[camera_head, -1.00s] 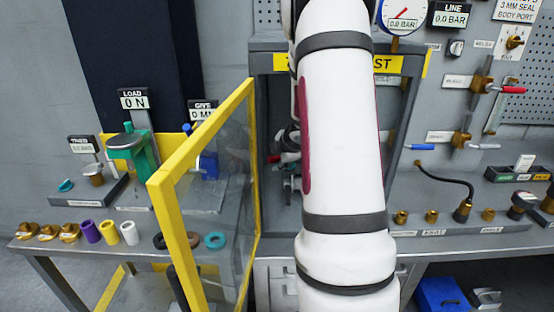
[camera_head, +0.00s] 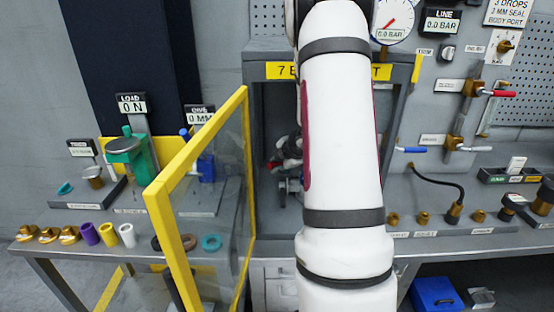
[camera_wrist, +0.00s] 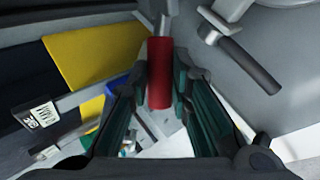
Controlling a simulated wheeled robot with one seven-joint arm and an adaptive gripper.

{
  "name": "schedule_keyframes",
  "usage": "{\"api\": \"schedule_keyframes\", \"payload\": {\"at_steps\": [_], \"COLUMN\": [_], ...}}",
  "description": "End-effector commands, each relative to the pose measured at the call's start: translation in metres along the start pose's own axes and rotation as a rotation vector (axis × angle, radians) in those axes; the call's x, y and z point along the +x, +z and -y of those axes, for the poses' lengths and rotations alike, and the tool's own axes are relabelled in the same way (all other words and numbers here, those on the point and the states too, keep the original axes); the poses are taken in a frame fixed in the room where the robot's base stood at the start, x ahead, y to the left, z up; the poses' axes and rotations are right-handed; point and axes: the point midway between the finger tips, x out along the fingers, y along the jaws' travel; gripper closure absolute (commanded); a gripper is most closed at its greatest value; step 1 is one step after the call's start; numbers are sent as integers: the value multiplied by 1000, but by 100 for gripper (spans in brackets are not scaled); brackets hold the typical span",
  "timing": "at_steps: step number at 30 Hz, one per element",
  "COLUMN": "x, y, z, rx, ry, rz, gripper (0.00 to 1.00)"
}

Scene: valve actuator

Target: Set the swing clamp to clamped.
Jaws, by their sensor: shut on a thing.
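In the wrist view, a red cylindrical handle (camera_wrist: 159,72) on a grey metal stem sits between the fingers of my gripper (camera_wrist: 161,86). The fingers are shut on it. It appears to be the swing clamp's handle; the clamp body and its position are not clear.
A yellow-framed clear door (camera_head: 160,205) stands open at the left of the bay (camera_head: 265,110). In the wrist view, a dark-gripped lever (camera_wrist: 250,66) lies close to the right of my fingers. Valves with red (camera_head: 497,93) and blue (camera_head: 411,150) handles are on the right wall.

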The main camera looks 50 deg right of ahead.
Motion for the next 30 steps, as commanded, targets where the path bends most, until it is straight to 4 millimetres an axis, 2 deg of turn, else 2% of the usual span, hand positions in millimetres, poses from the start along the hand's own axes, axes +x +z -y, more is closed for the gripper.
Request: {"api": "schedule_keyframes", "payload": {"at_steps": [1, 3, 12, 21, 30], "x": [-10, -16, -40, -50, -51], "y": [4, 8, 25, 37, 39], "z": [6, 13, 38, 51, 54], "rx": [-23, -58, -210, -303, -326], "ry": [-4, -4, -3, -2, -1], "rz": [-23, -56, -199, -288, -310], "gripper": [100, 100, 100, 100, 100]}}
